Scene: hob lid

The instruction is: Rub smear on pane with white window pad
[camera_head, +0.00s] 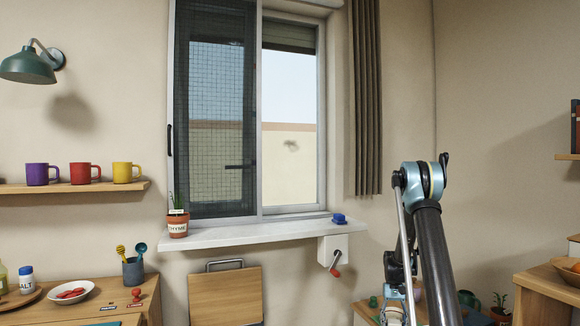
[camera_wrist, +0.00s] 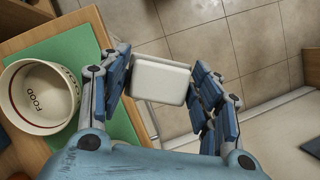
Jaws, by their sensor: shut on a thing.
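The white window pad (camera_wrist: 160,84) is a rounded white block between the blue fingers of my gripper (camera_wrist: 162,78) in the wrist view. The gripper is shut on it. The smear (camera_head: 291,145) is a small grey smudge on the clear right-hand pane (camera_head: 288,100) in the head view. In the head view my arm rises at the lower right, well to the right of the window and apart from the pane. The pad is not clearly seen there.
A dark mesh screen (camera_head: 215,110) covers the left window half. The sill (camera_head: 250,234) holds a potted plant (camera_head: 178,222) and a blue object (camera_head: 339,219). A curtain (camera_head: 366,100) hangs right of the window. A FOOD bowl (camera_wrist: 42,96) stands on a green mat (camera_wrist: 82,50) below.

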